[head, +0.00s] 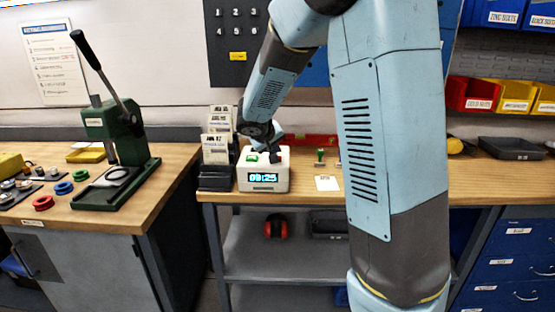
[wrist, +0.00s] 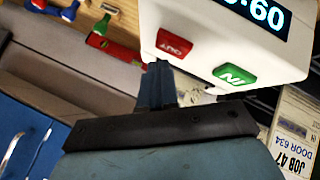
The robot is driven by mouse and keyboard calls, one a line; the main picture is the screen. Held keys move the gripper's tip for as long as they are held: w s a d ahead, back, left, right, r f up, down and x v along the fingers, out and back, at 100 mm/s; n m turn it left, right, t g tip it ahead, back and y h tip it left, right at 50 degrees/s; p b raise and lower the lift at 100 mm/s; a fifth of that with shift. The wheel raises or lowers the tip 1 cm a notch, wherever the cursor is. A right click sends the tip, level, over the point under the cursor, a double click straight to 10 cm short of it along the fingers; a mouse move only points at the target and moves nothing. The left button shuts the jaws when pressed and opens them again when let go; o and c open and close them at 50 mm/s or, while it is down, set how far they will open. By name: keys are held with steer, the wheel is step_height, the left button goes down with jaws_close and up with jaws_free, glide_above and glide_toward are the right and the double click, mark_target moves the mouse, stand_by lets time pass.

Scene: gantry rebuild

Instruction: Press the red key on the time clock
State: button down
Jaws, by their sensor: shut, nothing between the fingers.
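The green key (head: 252,157) also shows in the head view, where the red key is hidden behind my gripper (head: 272,153). In the wrist view my gripper (wrist: 158,68) is shut and empty, its fingertips close beside the red key. I cannot tell whether they touch it.
A rack of time cards (head: 216,150) stands just left of the clock. A small white card (head: 327,183) and a green-handled stamp (head: 320,156) lie to its right. A red level (head: 310,141) lies behind. A green arbor press (head: 115,150) stands on the left bench.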

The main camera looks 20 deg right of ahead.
steer(key=shift+f, duration=0.8)
stand_by(1.0)
stand_by(0.4)
steer(key=shift+r, duration=0.85)
steer(key=shift+r, duration=0.1)
steer(key=shift+r, duration=2.4)
